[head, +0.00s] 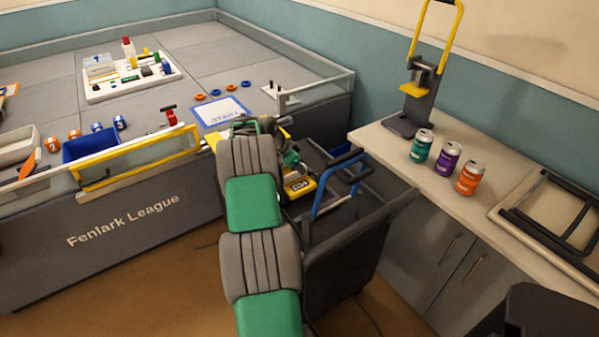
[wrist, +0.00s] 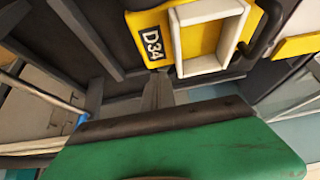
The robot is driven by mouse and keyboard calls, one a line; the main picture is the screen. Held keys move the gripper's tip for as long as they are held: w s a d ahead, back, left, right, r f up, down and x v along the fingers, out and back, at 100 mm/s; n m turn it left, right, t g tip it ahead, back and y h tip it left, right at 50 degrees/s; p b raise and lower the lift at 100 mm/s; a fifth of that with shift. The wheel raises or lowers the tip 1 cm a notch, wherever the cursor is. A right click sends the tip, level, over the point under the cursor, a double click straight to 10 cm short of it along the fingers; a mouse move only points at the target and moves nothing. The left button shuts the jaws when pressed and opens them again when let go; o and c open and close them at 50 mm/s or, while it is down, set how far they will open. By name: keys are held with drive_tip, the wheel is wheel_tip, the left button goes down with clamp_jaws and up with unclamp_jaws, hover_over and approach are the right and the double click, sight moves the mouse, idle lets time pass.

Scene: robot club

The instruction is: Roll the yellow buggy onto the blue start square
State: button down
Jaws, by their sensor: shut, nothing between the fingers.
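The yellow buggy (head: 300,187), labelled D34, sits on a dark cart beside the field, partly hidden by my arm in the head view. In the wrist view the buggy (wrist: 232,28) shows its yellow body and a pale rectangular frame on it. My gripper (wrist: 160,74) is shut and empty, its fingertips close to the buggy's edge beside the label; I cannot tell whether they touch. In the head view my wrist hides the fingers. The blue start square (head: 220,112), with a white middle, lies on the grey field near its right front edge, apart from the buggy.
A yellow-framed gate (head: 140,160) runs along the field's front edge. The cart (head: 345,240) has a blue handle (head: 335,190). Right of it, a counter (head: 400,160) holds three cans (head: 447,159) and a yellow-handled press (head: 416,90). A blue bin (head: 90,143) stands on the field.

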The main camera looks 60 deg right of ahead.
wheel_tip(320, 180, up, 5)
drive_tip(key=shift+r+p, duration=0.2)
drive_tip(key=shift+p, duration=1.05)
